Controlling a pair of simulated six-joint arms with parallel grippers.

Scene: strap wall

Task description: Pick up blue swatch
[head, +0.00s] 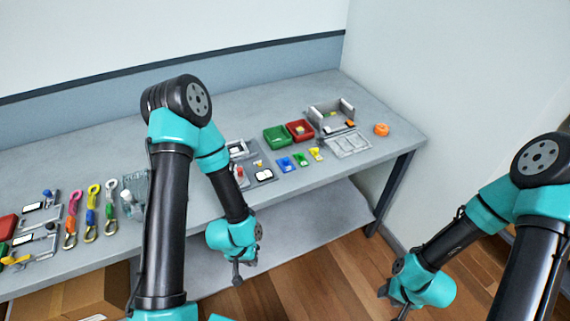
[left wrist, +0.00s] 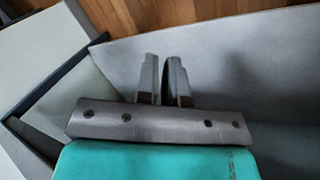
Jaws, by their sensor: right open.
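The blue swatch (head: 284,164) lies on the grey table at the front of the right-hand work area, left of a green and a yellow swatch. My left gripper (head: 237,274) hangs in front of the table edge, below and left of the blue swatch and apart from it. In the left wrist view its two fingers (left wrist: 162,78) stand close together with a narrow gap and nothing seen between them; whether they are open or shut is unclear. My right gripper (head: 393,299) is open, low over the floor at the right, far from the swatch.
A green bin (head: 277,137), a red bin (head: 300,130) and a grey tray (head: 332,112) stand behind the swatches. An orange ring (head: 381,129) lies at the right. Coloured straps (head: 92,205) lie far left.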

